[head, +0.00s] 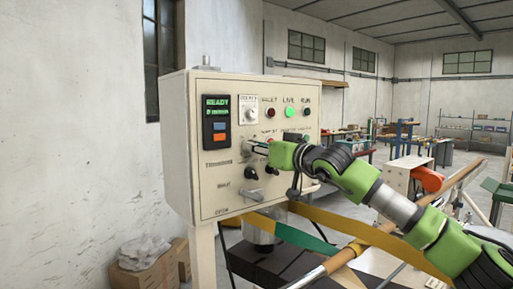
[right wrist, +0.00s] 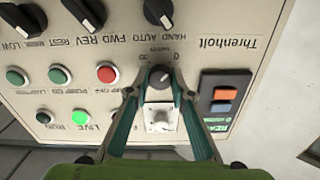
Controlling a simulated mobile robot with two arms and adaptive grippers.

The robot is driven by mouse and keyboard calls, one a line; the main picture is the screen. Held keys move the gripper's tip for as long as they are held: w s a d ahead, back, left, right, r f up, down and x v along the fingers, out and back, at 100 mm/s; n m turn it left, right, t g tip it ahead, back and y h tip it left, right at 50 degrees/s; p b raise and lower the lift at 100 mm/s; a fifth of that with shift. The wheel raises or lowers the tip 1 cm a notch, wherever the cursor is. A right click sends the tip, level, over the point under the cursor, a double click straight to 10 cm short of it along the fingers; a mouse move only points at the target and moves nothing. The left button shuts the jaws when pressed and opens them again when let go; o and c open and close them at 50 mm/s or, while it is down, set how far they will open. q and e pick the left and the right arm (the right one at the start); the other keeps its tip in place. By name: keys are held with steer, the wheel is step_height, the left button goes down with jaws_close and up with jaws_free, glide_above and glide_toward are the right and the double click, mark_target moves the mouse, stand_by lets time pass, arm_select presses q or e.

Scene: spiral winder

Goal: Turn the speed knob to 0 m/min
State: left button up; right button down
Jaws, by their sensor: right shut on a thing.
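The speed knob (right wrist: 159,78) is a small dark round knob on the cream control panel (head: 230,185). In the right wrist view, which shows the panel upside down, a scale with a 0 surrounds it. A pale mark shows on the knob, but its exact setting is too small to read. My right gripper (head: 257,146) is shut on this knob, one finger on each side; it also shows in the right wrist view (right wrist: 155,88). In the head view the gripper hides most of the knob. The display (head: 216,111) shows READY and a small m/min line. My left gripper is not in view.
A white square fitting (head: 248,110) sits just above the knob. The LIVE lamp (head: 290,112) glows green beside dark lamps. Black selector knobs (head: 250,173) and a lever (head: 253,194) lie below.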

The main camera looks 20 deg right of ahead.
steer(key=c, duration=1.8)
jaws_free()
steer(key=shift+f, duration=0.15)
steer(key=shift+w, duration=0.1)
steer(key=v, duration=1.2)
